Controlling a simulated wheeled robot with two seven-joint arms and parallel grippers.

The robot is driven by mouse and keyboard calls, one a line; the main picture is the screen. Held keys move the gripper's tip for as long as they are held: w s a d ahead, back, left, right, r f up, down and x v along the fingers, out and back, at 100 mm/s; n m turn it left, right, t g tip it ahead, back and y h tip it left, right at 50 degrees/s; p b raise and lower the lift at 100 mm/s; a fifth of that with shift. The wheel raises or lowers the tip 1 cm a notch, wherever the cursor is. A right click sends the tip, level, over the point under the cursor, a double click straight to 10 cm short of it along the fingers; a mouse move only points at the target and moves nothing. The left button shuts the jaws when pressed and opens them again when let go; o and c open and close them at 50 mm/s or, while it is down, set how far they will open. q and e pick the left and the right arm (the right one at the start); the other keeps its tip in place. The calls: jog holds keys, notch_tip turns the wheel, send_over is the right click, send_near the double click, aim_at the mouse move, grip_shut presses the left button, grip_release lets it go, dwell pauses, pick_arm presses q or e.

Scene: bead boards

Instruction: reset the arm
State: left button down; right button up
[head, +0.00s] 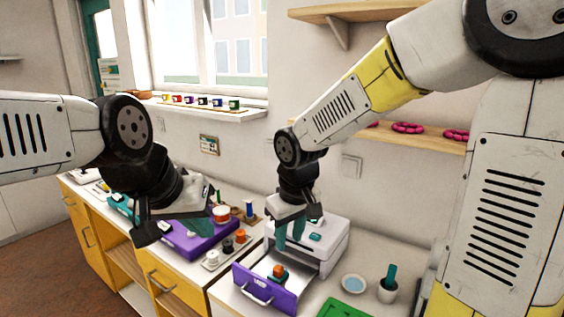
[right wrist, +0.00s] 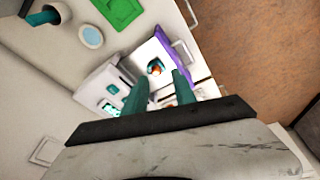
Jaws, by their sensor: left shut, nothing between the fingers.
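My right gripper (head: 290,238) points down over a white box-shaped device (head: 332,235), its teal fingers apart with nothing visible between them. In the right wrist view the two fingers (right wrist: 160,88) stand apart above the device's tray. My left gripper (head: 193,226) is shut and empty. It hangs tilted above the purple case on the left counter, partly hidden behind its own wrist. The device's purple-fronted drawer (head: 262,290) is pulled out, and a small orange and teal piece (head: 278,271) sits in it.
A bowl (head: 353,284), a white cup (head: 387,291) with a teal tool and a green board (head: 342,311) stand right of the drawer. The purple case (head: 205,243) and several spools or jars crowd the left counter. A shelf (head: 420,137) is on the wall behind my right arm.

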jog(key=s+d+r+m+t+y, duration=0.1)
jog(key=s+d+r+m+t, duration=0.2)
jog(key=s+d+r+m, duration=0.3)
jog(key=s+d+r, duration=0.4)
jog(key=s+d, duration=0.1)
jog(key=d, duration=0.1)
jog(key=shift+d+t, duration=0.3)
jog(key=shift+d, duration=0.05)
